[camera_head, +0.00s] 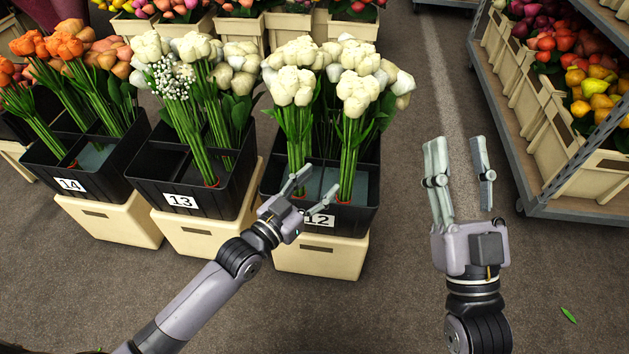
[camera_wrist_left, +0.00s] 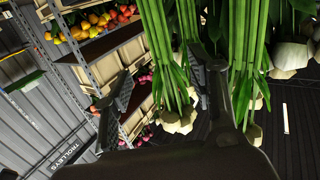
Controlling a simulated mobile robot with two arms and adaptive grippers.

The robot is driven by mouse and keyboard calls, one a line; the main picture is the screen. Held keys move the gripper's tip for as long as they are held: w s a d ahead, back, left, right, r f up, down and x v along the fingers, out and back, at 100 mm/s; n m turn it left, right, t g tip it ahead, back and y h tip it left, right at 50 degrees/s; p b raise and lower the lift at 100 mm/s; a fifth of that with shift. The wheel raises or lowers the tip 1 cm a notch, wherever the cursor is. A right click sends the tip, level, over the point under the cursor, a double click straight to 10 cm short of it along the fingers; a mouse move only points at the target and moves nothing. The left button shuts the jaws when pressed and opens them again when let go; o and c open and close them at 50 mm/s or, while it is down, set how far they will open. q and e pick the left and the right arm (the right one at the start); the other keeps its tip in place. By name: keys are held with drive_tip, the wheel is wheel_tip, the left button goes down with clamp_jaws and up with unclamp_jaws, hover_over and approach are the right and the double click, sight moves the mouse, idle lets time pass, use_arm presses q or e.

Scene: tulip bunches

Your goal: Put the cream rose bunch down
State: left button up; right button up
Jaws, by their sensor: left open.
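Cream rose bunches stand upright in the black crate numbered 12 (camera_head: 267,196). One bunch (camera_head: 357,95) is at the front right, with its stems down in the crate; another (camera_head: 292,88) is at the front left. My left gripper (camera_head: 317,184) is open at the crate's front edge, by the lower stems, and holds nothing. In the left wrist view, which is turned over, green stems (camera_wrist_left: 160,45) and cream heads (camera_wrist_left: 178,122) show beyond and between the spread fingers; contact cannot be told. My right gripper (camera_head: 457,160) is open and empty over the floor at the right.
Black crates 13 (camera_head: 143,196) and 14 (camera_head: 45,170) stand to the left on cream boxes, holding white and orange flowers. A grey metal trolley (camera_head: 575,212) with fruit-coloured flowers stands at the right. The floor between (camera_head: 410,100) is clear.

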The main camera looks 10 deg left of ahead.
use_arm(q)
drive_tip(key=s+a+r+n+t+y, duration=0.1)
drive_tip(key=s+r, duration=0.3)
drive_tip(key=r, duration=0.4)
drive_tip(key=s+a+r+n+t+y, duration=0.1)
drive_tip(key=s+a+r+t, duration=0.2)
drive_tip(key=r, duration=0.4)
drive_tip(key=s+a+r+n+t, duration=0.1)
drive_tip(key=s+r+t, duration=0.3)
drive_tip(key=r, duration=0.4)
drive_tip(key=shift+s+a+r+y, duration=0.35)
drive_tip(key=shift+a+y, duration=0.05)
drive_tip(key=shift+a, duration=0.3)
